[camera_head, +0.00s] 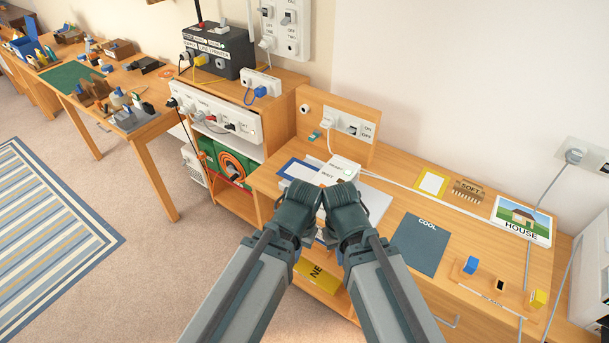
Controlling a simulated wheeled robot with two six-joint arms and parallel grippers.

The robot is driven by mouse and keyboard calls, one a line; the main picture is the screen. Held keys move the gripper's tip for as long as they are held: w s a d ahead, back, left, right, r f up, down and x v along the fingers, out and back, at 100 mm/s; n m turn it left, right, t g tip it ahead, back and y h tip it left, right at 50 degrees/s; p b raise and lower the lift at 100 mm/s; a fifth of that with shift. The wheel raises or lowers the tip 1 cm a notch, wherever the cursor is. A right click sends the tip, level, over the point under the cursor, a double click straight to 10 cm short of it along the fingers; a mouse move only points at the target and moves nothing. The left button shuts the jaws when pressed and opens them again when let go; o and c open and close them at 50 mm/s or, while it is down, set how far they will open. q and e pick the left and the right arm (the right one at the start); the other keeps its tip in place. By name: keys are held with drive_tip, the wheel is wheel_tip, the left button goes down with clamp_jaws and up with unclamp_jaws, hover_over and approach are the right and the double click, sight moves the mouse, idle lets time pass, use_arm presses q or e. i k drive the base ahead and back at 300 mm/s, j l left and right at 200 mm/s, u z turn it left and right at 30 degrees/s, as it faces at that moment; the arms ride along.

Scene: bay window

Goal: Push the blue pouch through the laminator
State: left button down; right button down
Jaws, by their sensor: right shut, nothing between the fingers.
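The white laminator (344,168), with small lettering on its top, stands on the wooden table beyond my grippers. A flat sheet with a blue edge, which looks like the blue pouch (287,167), lies at its left. Its right part is white or covered, and I cannot tell whether it enters the laminator. My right gripper (341,197) is shut and empty, in front of the laminator. My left gripper (304,199) is close beside it on the left. The wrists hide the laminator's near side and most of the fingers. Contact with the pouch cannot be seen.
A switch panel (350,123) stands behind the laminator, with a white cable running right. A dark COOL mat (420,245) lies bare at the right. A HOUSE picture (521,220) and a yellow card (432,183) lie farther back. A shelf unit (279,83) adjoins at left.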

sight(295, 167)
drive_tip(key=i+j+z, duration=0.25)
drive_tip(key=z, duration=0.2)
drive_tip(key=i+j+z, duration=0.25)
drive_tip(key=j+z, duration=0.2)
drive_tip(key=l, duration=0.1)
